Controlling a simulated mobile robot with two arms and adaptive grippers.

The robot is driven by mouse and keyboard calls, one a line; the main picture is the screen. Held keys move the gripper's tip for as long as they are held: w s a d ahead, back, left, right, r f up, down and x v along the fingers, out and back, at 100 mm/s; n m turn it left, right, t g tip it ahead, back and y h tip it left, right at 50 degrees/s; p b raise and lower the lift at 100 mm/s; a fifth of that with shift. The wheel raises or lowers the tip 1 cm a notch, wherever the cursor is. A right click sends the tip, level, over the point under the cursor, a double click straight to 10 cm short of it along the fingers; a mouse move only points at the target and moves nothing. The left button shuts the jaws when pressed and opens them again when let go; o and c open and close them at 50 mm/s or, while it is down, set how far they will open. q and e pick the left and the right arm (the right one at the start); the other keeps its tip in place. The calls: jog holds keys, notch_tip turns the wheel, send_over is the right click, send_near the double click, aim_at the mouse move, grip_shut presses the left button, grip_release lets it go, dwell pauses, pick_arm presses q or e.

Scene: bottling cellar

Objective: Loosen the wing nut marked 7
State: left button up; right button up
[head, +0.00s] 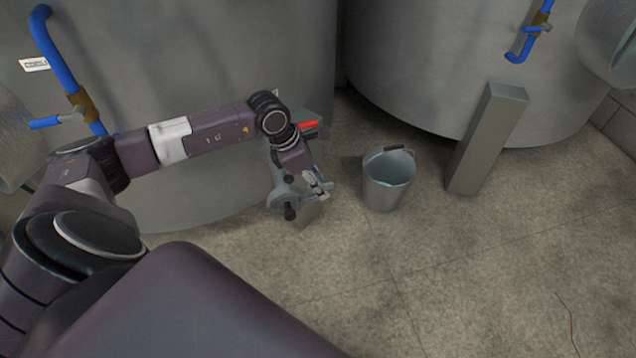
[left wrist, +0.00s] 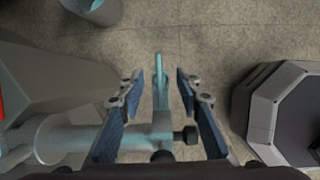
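In the left wrist view, a thin pale blue-grey metal piece (left wrist: 160,78) stands between the fingers of my left gripper (left wrist: 159,88). It may be a wing of the nut, but no mark 7 is readable. The fingers are open, with a gap on each side of the piece. A pale pipe-like fitting (left wrist: 70,140) with dark knobs runs below it. In the head view my left gripper (head: 321,190) is at the grey fitting (head: 279,192) low on the tank's front, and partly hides it. My right gripper is not in view.
A metal bucket (head: 388,190) stands on the floor right of the gripper. A grey post (head: 486,140) stands farther right before a second tank (head: 450,70). A red part (head: 308,124) shows behind my wrist. The floor in front is clear.

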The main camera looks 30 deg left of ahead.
pick_arm(q)
jog(key=shift+c, duration=0.3)
grip_shut()
